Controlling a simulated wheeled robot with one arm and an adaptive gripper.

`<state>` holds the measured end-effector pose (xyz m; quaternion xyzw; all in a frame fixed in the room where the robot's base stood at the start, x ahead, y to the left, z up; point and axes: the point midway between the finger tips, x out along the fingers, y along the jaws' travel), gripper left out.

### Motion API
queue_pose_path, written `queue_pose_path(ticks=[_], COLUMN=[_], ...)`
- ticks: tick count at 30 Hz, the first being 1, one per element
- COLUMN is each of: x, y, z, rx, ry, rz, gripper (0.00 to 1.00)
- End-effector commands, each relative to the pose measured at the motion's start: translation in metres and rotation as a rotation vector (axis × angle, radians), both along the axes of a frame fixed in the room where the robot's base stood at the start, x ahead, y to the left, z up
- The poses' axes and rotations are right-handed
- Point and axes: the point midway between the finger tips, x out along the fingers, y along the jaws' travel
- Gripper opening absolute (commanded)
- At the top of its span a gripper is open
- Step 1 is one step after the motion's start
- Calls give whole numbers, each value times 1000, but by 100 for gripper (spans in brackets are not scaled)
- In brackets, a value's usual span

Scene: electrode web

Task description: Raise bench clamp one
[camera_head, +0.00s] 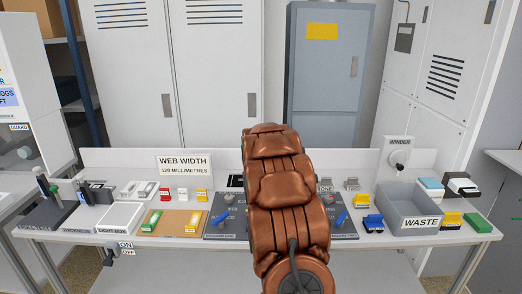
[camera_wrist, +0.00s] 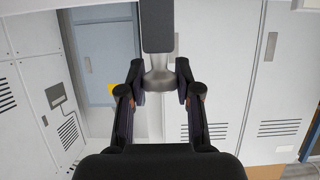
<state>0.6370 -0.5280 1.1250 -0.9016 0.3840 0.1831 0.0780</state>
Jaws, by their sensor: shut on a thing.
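My gripper (camera_wrist: 160,80) is shut on a grey metal piece (camera_wrist: 158,70) with a dark bar (camera_wrist: 158,25), seen between its two fingers in the wrist view. I cannot tell from its shape or any readable label whether this is bench clamp one. In the head view my copper arm covers the bench middle and hides the gripper and what it holds. A dark station plate with a blue handle (camera_head: 222,216) shows left of my arm. Another blue handle (camera_head: 342,217) shows right of it.
A WEB WIDTH sign (camera_head: 184,165) and a WINDER knob (camera_head: 398,158) stand behind. Cabinets fill the back.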

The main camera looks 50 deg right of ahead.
Motion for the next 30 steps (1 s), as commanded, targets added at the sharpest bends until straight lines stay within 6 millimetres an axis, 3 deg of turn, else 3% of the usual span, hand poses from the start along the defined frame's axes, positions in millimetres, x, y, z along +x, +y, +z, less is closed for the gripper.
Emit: queue_pose_path(ticks=[8, 20, 30], x=[1, -1, -22], y=[0, 3, 25], z=[2, 3, 17], rx=[-3, -2, -3], ry=[-3, -2, -4], rz=[0, 1, 1], gripper=[59, 59, 59])
